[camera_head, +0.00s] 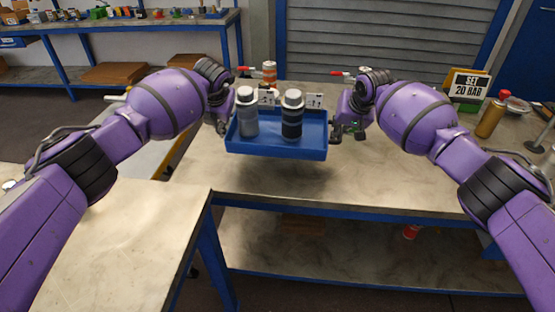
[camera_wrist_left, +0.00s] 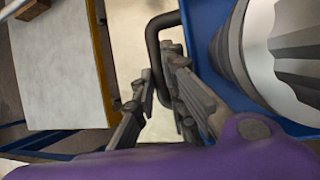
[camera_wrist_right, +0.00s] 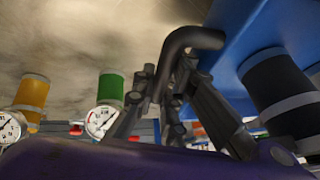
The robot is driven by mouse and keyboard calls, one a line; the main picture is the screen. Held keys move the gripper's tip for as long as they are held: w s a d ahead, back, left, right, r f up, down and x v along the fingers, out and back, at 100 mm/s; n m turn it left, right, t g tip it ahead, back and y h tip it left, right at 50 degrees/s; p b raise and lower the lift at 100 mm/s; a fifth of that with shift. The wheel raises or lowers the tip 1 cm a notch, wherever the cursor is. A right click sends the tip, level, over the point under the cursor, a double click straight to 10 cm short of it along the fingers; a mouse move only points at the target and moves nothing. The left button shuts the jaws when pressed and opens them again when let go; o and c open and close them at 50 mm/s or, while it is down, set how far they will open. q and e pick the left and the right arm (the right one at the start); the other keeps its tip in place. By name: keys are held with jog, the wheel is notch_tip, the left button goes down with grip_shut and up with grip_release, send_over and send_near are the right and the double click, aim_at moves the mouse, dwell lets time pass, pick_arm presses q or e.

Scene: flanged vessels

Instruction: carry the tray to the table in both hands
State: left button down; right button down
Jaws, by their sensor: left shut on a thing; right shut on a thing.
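The blue tray (camera_head: 275,150) is held between my two grippers, over the near part of the table (camera_head: 290,185). It looks about level; I cannot tell how far it is above the tabletop. A grey vessel (camera_head: 247,120) and a dark banded vessel (camera_head: 292,122), both with pale tops, stand upright in it. My left gripper (camera_head: 224,122) is shut on the tray's left handle, a dark bar in the left wrist view (camera_wrist_left: 152,45). My right gripper (camera_head: 336,132) is shut on the right handle, which shows in the right wrist view (camera_wrist_right: 190,38).
An orange-and-white vessel (camera_head: 269,73) and red-handled fittings stand behind the tray. A sign (camera_head: 468,86) and an amber bottle (camera_head: 491,117) stand at the right. Another worktop (camera_head: 120,245) is at the near left. The tabletop in front of the tray is clear.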

pick_arm(q)
jog(key=shift+a+r, duration=0.35)
jog(key=shift+r, duration=0.35)
pick_arm(e)
jog(key=shift+d+r, duration=0.25)
jog(key=shift+r, duration=0.4)
pick_arm(q)
jog(key=shift+f, duration=0.3)
pick_arm(e)
jog(key=shift+f, duration=0.25)
pick_arm(q)
jog(key=shift+f, duration=0.1)
pick_arm(e)
jog(key=shift+f, duration=0.1)
